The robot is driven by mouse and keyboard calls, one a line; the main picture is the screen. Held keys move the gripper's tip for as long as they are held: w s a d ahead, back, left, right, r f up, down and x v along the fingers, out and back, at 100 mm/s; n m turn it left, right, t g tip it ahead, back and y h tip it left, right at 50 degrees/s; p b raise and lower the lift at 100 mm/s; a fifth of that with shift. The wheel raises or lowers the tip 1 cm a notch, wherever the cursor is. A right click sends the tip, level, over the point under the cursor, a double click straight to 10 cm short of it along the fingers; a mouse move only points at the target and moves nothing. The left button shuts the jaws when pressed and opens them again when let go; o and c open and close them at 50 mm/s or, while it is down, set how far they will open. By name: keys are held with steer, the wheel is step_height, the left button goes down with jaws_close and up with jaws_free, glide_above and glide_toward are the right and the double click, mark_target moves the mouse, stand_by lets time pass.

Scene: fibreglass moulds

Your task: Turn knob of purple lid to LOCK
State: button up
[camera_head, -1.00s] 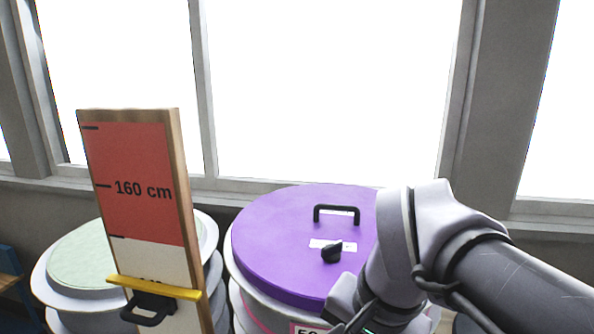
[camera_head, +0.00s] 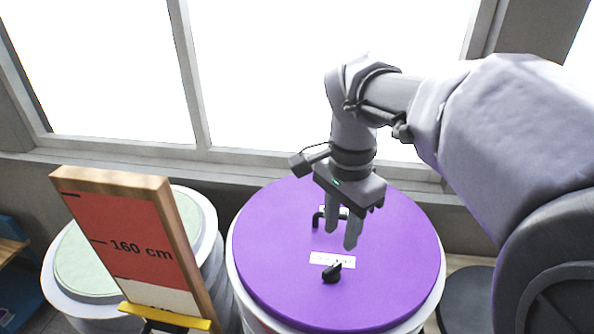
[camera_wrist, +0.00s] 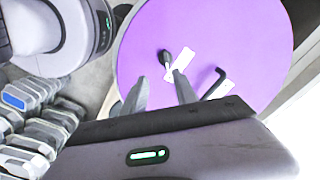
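The purple lid (camera_head: 270,250) lies flat on a round light-coloured drum. Its black knob (camera_head: 332,273) sits in front of a white label (camera_head: 331,260), whose print is too small to read. A black bar handle (camera_head: 318,218) stands farther back, partly hidden by my gripper. My gripper (camera_head: 341,240) points down above the lid, with its fingers apart and nothing between them. In the wrist view the knob (camera_wrist: 164,57) lies beyond the fingertips (camera_wrist: 158,82), apart from them, and the handle (camera_wrist: 216,80) is to the right.
Windows run along the back. Grey dumbbells (camera_wrist: 35,120) show at left in the wrist view.

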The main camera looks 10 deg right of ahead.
mark_target(332, 266)
steer(key=f, duration=0.3)
steer(key=w+f, duration=0.1)
steer(key=f, duration=0.2)
steer(key=w+f, duration=0.1)
steer(key=f, duration=0.1)
steer(key=shift+w+f, duration=0.2)
steer(key=shift+f, duration=0.2)
steer(key=f, duration=0.1)
steer(key=s+f, duration=0.1)
steer(key=f, duration=0.1)
steer(key=shift+s, duration=0.2)
steer(key=shift+f, duration=0.25)
steer(key=shift+w+f, duration=0.15)
steer(key=shift+w, duration=0.35)
steer(key=shift+s, duration=0.25)
jaws_close()
